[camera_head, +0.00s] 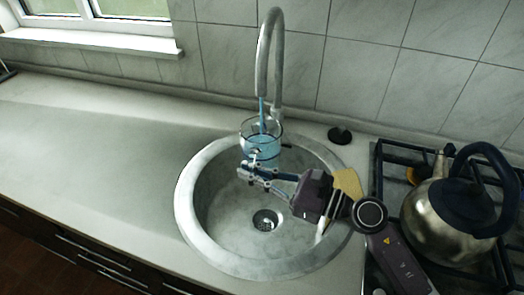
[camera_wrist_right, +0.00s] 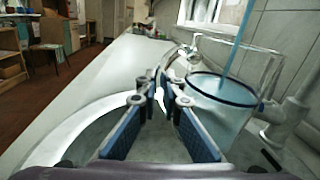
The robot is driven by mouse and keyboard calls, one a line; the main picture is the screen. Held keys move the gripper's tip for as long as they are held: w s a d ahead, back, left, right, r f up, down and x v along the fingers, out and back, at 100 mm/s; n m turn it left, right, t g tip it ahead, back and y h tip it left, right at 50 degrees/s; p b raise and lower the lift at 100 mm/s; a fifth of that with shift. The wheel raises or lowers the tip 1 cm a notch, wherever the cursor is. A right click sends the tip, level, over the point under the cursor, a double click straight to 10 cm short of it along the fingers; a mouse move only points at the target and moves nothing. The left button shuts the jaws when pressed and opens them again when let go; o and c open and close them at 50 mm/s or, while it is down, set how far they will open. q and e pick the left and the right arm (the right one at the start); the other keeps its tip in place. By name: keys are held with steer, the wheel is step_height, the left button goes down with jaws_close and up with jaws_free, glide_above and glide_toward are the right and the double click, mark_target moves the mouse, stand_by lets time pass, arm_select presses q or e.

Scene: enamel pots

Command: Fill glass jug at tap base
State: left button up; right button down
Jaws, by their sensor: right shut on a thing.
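The glass jug (camera_head: 262,140) is held upright over the sink (camera_head: 187,208), under the curved metal tap (camera_head: 264,60). A blue stream of water (camera_head: 262,108) runs from the spout into the jug, and bluish water shows inside it. My right gripper (camera_head: 248,165) is shut on the jug, at its near side. In the right wrist view the jug (camera_wrist_right: 222,108) stands just right of the fingers (camera_wrist_right: 162,92), with a pale glassy part, seemingly its handle, between them. The stream (camera_wrist_right: 240,40) enters its top there. My left gripper is not in view.
A steel kettle (camera_head: 440,222) with a dark handle stands on the stove at right. A yellow sponge (camera_head: 347,184) shows beside my right wrist at the sink's right side. A dark knob (camera_head: 339,135) sits behind the sink. The counter (camera_head: 100,130) at left is clear.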

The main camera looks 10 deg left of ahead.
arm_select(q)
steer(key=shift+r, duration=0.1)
arm_select(e)
steer(key=shift+r, duration=0.25)
arm_select(q)
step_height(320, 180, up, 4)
steer(key=p, duration=0.3)
steer(key=shift+p, duration=0.4)
arm_select(e)
steer(key=s+a, duration=0.3)
steer(key=s, duration=0.6)
steer(key=shift+a, duration=0.35)
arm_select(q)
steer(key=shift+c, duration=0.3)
